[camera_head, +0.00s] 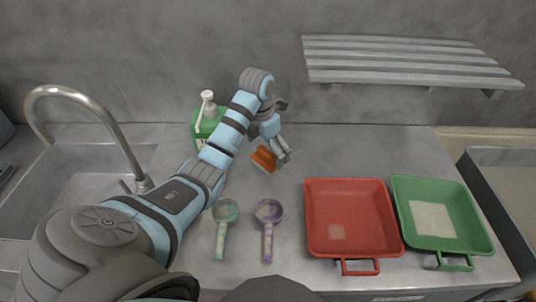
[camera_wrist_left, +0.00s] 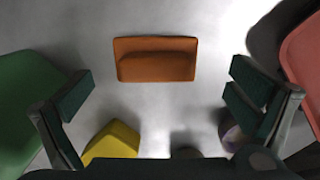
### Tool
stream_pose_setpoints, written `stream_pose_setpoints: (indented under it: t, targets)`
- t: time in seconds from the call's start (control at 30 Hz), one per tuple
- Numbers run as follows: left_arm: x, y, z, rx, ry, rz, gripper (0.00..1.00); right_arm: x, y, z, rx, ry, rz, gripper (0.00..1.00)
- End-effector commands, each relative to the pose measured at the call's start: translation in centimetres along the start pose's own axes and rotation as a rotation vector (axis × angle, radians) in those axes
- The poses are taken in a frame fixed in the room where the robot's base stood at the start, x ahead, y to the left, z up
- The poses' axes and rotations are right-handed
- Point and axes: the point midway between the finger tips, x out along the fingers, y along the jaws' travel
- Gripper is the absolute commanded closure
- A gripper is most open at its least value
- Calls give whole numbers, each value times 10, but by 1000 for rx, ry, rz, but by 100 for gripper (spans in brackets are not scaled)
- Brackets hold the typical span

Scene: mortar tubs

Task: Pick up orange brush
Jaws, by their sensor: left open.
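The orange brush (camera_head: 263,159) lies on the grey counter in the head view, just left of my left gripper (camera_head: 281,155). In the left wrist view the brush (camera_wrist_left: 155,68) is a rounded orange block with a raised ridge. It lies on the counter ahead of the fingertips, in the gap between them, and none touches it. My left gripper (camera_wrist_left: 160,95) is open and empty above the counter. My right gripper is not in view.
A green scoop (camera_head: 225,211) and a purple scoop (camera_head: 268,212) lie in front. A red tub (camera_head: 350,254) and a green tub (camera_head: 405,205) stand right. A yellow object (camera_wrist_left: 113,141) shows in the wrist view.

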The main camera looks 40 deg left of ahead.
Motion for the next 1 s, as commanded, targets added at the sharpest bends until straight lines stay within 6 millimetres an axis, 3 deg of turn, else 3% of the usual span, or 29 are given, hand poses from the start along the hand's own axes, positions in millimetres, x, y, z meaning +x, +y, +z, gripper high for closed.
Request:
stream_pose_setpoints:
  t: [0.03, 0.13, 0.27, 0.47, 0.8, 0.87, 1.0]
  targets:
    - [14, 2, 1, 0, -1, 0, 0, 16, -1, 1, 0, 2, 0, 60]
    - [33, 6, 5, -1, 2, -2, 0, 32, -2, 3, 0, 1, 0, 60]
    - [43, 5, 5, 1, 2, 0, 0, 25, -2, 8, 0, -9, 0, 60]
    - [43, 6, 6, 1, 0, 0, 0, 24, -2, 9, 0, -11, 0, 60]
    - [43, 6, 5, 0, 0, 0, 54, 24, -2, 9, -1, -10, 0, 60]
    - [42, 6, 6, 0, 0, 0, 59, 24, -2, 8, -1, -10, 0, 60]
    - [42, 6, 6, 0, 0, 1, 59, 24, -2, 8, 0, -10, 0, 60]
